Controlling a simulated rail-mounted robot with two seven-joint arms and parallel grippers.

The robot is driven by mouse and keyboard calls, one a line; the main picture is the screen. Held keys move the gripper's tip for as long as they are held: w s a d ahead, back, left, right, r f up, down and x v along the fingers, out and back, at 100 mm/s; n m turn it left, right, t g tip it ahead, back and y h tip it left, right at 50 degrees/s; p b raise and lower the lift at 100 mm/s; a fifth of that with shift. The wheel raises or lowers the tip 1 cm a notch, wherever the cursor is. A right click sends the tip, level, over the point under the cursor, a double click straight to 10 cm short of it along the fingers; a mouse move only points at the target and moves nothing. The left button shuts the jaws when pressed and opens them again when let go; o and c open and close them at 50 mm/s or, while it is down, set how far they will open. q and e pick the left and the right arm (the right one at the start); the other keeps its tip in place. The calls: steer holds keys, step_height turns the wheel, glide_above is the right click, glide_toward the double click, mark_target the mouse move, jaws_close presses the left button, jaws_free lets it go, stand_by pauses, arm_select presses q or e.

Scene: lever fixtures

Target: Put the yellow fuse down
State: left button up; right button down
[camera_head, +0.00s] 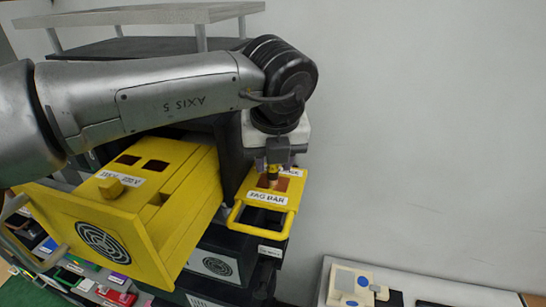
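My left gripper (272,166) points down over a yellow panel (292,199) with a looped handle and a white label reading roughly "BAR". A small yellow and dark piece, which looks like the yellow fuse (272,171), sits between its fingertips. Its lower end is at a copper-brown patch or opening in the panel; I cannot tell whether it touches. To the left is a large yellow box (170,205) with two dark reddish square openings, a small yellow block on top and a "220 V" label. My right gripper is not in view.
My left arm spans the upper left. Black units with round vents (214,266) stand below the yellow parts. A grey shelf (140,14) is behind. Several coloured small items lie at lower left. A pale tray (425,291) with a cream device is at lower right.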

arm_select(q)
steer(key=shift+o, duration=0.4)
steer(key=shift+r, duration=0.1)
steer(key=shift+r+p, duration=0.25)
steer(key=shift+p, duration=0.1)
steer(key=shift+s+r+b, duration=0.15)
steer(key=shift+r+b, duration=0.2)
steer(key=shift+b, duration=0.05)
steer(key=b+v, duration=0.1)
steer(key=v, duration=1)
steer(key=shift+b, duration=0.4)
